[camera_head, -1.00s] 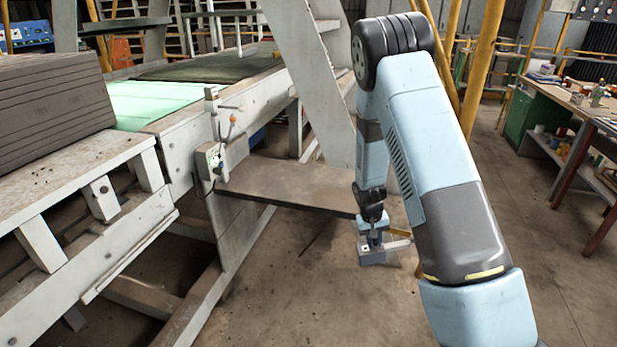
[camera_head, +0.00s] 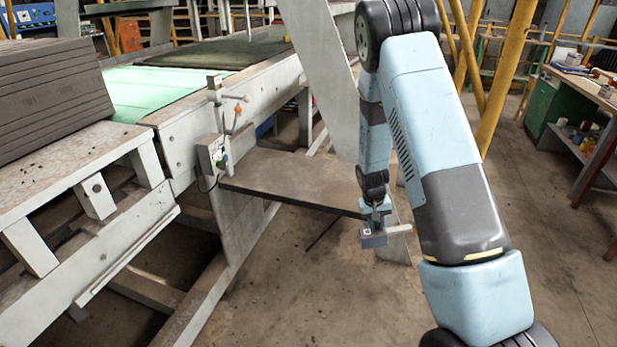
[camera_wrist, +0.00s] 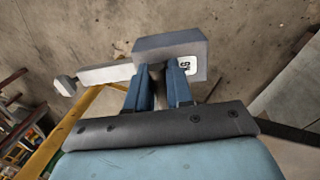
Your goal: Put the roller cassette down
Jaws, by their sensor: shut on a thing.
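The roller cassette shows in the wrist view as a grey block (camera_wrist: 190,50) with a small white label and a pale bar reaching left to a rounded end. My gripper (camera_wrist: 160,78) has its two blue fingers shut on the block. In the head view the cassette (camera_head: 373,240) hangs below my gripper (camera_head: 374,212), with its pale bar pointing right. It appears held above the concrete floor, near the right end of a dark low shelf. The side of the cassette facing away is hidden.
A dark flat shelf (camera_head: 290,180) juts from the grey conveyor frame (camera_head: 185,140). A stack of dark slabs (camera_head: 50,90) lies on the left bench. A grey sloping post (camera_head: 320,60) and yellow posts (camera_head: 495,80) stand close to my arm. The floor in front is open.

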